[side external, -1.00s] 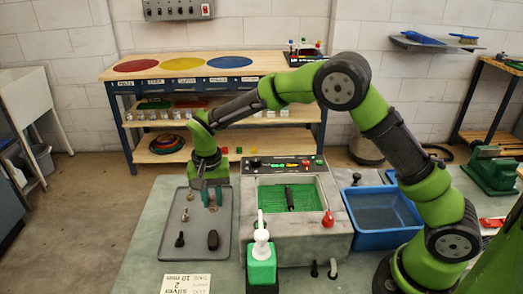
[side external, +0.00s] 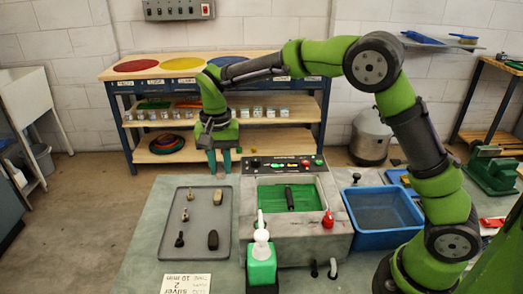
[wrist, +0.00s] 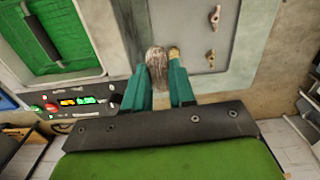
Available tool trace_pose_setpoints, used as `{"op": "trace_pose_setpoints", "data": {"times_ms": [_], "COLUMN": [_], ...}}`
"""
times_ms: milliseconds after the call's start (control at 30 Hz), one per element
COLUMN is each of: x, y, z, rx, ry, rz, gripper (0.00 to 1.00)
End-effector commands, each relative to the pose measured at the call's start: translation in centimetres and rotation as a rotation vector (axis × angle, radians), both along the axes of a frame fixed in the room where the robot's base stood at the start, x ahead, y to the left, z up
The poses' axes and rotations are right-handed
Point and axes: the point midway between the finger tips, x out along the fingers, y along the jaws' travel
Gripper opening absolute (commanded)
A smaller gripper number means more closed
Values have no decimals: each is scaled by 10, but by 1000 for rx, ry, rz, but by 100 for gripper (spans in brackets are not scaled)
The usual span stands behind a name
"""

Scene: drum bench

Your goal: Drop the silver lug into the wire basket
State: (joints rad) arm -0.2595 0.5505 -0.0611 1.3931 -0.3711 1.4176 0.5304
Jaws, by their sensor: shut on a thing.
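The greyish silver lug (wrist: 156,64) shows between my teal fingers in the wrist view. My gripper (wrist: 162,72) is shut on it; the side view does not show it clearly. In the side view my gripper (side external: 219,170) points down, raised above the tray's far right corner, left of the machine's control panel. A green, mesh-like insert with a black handle (side external: 289,198) sits in the machine's square tank and looks like the wire basket. It lies right of and nearer than my gripper, and in the upper left of the wrist view (wrist: 42,40).
The grey tray (side external: 200,222) holds several small brass or dark pieces and a brown oval piece (side external: 213,240). A green bottle with a white pump (side external: 261,262) stands in front of the machine. A red knob (side external: 328,219) and a blue tub (side external: 384,237) are to the right.

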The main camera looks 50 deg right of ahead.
Motion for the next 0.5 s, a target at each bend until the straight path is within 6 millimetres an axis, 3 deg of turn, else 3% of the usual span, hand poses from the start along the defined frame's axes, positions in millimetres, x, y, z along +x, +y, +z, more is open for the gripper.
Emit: {"op": "trace_pose_setpoints", "data": {"times_ms": [33, 200, 333, 500], "x": [-12, -67, -113, -157], "y": [-17, -65, -91, -107], "z": [15, 40, 42, 31], "rx": [1, 2, 2, 2], "ry": [-5, -3, -1, 0], "rz": [-23, -69, -85, -80], "gripper": [0, 0, 0, 0]}}
